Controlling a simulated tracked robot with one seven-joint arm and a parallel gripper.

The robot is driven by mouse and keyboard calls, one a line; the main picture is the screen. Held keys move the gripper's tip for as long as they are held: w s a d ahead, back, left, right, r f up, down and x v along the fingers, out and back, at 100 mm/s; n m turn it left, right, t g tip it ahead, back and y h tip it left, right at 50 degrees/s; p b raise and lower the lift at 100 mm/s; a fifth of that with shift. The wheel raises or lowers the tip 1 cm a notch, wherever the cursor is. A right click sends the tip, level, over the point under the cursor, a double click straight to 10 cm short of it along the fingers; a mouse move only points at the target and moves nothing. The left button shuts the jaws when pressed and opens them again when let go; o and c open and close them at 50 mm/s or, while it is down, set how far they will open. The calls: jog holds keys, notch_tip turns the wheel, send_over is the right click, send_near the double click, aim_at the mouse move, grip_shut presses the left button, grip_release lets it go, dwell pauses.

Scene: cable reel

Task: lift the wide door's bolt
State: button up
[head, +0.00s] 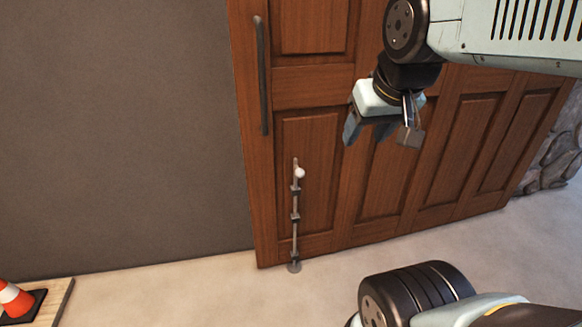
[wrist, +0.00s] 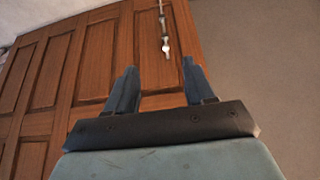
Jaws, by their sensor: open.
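The wide door (head: 310,130) is brown panelled wood and stands shut against a grey wall. Its bolt (head: 295,222) is a thin upright metal rod near the door's lower left edge, with a white knob (head: 300,173) at its top. The rod's foot meets a small round plate on the floor. My gripper (head: 368,138) is open and empty, up and to the right of the knob, apart from it. In the wrist view the open fingers (wrist: 157,80) point towards the door, and the bolt (wrist: 163,28) shows beyond them, near the top.
A long dark handle (head: 261,75) stands upright on the door above the bolt. An orange and white cone (head: 14,300) stands on a wooden board (head: 52,305) at the lower left. Stonework (head: 553,160) is at the far right. The floor before the bolt is clear.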

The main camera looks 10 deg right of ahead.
aim_at(298, 171)
jog(key=shift+o, duration=1.2)
jog(key=w+d, duration=0.1)
jog(key=w, duration=0.5)
jog(key=shift+d+f+t, duration=0.3)
jog(key=shift+f+t, duration=0.1)
jog(key=w+d+f+n+t, duration=0.15)
jog(key=w+f, duration=0.25)
jog(key=w, duration=0.7)
jog(key=w+d+f+n+t, duration=0.15)
jog(key=w+f, duration=0.25)
jog(key=w, duration=0.6)
jog(key=w+f+n+t+y, duration=0.1)
jog(key=w+f+t, duration=0.2)
jog(key=w+f, duration=0.9)
jog(key=s+a+f+t+y, duration=0.1)
jog(key=s+f+t+y, duration=0.15)
jog(key=f, duration=0.95)
jog(key=s+f+t+y, duration=0.1)
jog(key=f+t, duration=0.2)
jog(key=f, duration=0.8)
jog(key=shift+n+h, duration=0.25)
jog(key=shift+n, duration=0.15)
jog(key=x, duration=1.4)
jog(key=shift+a+f, duration=0.15)
jog(key=shift+f, duration=0.05)
